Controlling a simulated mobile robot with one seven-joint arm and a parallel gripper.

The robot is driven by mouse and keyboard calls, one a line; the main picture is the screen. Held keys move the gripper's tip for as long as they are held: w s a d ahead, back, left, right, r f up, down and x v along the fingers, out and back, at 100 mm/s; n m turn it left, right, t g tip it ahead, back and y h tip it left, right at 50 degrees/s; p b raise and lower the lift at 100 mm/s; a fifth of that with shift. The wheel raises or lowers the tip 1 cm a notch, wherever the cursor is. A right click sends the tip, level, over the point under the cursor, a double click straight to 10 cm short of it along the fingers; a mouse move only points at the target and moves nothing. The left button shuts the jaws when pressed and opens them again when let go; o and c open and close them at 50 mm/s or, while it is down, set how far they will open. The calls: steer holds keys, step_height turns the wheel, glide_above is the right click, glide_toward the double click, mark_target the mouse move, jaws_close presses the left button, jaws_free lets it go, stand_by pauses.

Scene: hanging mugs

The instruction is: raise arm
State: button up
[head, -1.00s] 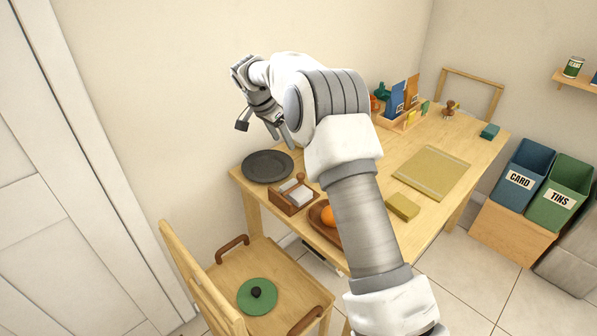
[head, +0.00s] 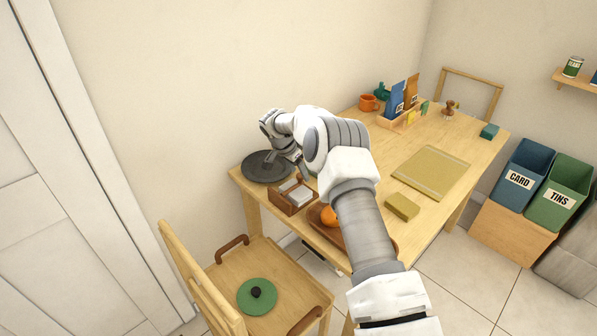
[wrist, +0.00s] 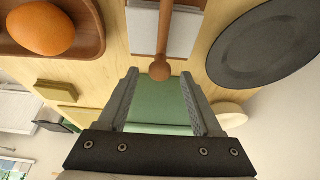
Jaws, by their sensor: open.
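My arm (head: 362,215) reaches over the table (head: 470,140) in the head view, bent down toward its near left part. My gripper (wrist: 159,74) is open in the wrist view, its two fingers apart. A green thing (wrist: 160,100) shows between and behind the fingers; I cannot tell what it is or whether the fingers touch it. In the head view my wrist hides most of the fingers, close to the dark plate (head: 262,168) and the napkin holder (head: 290,198).
An orange (head: 328,214) lies in a wooden tray (head: 322,228) beside my arm. A yellow sponge-like block (head: 402,207) and a board (head: 432,172) are to the right. An orange mug (head: 368,103) stands at the back. A chair (head: 225,270) stands in front.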

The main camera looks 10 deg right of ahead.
steer(key=shift+f, duration=0.2)
jaws_close()
stand_by(0.3)
stand_by(1.1)
